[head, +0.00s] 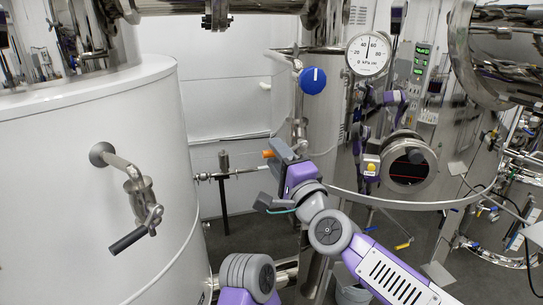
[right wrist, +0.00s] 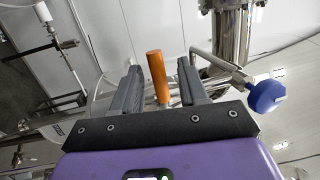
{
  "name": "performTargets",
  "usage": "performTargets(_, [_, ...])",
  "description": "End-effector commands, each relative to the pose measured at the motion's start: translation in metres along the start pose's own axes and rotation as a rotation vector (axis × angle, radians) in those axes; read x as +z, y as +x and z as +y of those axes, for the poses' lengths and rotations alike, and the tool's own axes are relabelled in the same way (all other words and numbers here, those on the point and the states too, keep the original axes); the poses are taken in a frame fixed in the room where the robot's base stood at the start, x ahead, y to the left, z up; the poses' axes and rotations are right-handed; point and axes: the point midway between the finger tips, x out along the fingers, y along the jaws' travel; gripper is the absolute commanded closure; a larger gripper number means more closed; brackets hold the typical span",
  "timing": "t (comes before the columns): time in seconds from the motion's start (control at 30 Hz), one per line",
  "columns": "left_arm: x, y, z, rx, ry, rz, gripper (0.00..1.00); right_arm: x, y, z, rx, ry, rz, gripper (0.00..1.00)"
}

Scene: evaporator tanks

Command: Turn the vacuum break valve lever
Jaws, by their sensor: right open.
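An orange lever handle (head: 268,153) shows just past the fingertips of my right gripper (head: 281,152). I take it for the vacuum break valve lever; no label on it is readable. In the right wrist view the orange handle (right wrist: 158,75) stands between the two grey fingers of the right gripper (right wrist: 160,82), with a gap visible on each side. The gripper is open around it and not clamped. The valve body behind the handle is mostly hidden by the gripper. My left gripper is not in view.
A blue knob (head: 312,80) and a pressure gauge (head: 369,54) sit above the gripper. A white tank (head: 80,150) with a black-handled valve (head: 130,239) fills the left. A steel column rises close behind the gripper. Polished tanks and pipes crowd the right.

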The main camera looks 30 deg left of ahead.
Motion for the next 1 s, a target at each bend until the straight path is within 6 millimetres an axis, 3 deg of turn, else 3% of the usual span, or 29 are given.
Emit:
performTargets(0.1, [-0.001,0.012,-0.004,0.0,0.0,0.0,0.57,-0.001,-0.02,0.002,-0.001,-0.003,0.002,0.57])
performTargets(0.3, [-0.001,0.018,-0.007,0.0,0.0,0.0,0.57,0.0,-0.036,0.001,-0.001,0.0,0.001,0.57])
performTargets(0.87, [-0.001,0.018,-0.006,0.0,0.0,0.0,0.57,0.0,-0.037,0.001,0.001,0.0,0.001,0.57])
performTargets(1.0, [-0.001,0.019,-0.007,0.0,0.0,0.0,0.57,-0.013,-0.038,0.028,0.044,-0.024,0.016,0.57])
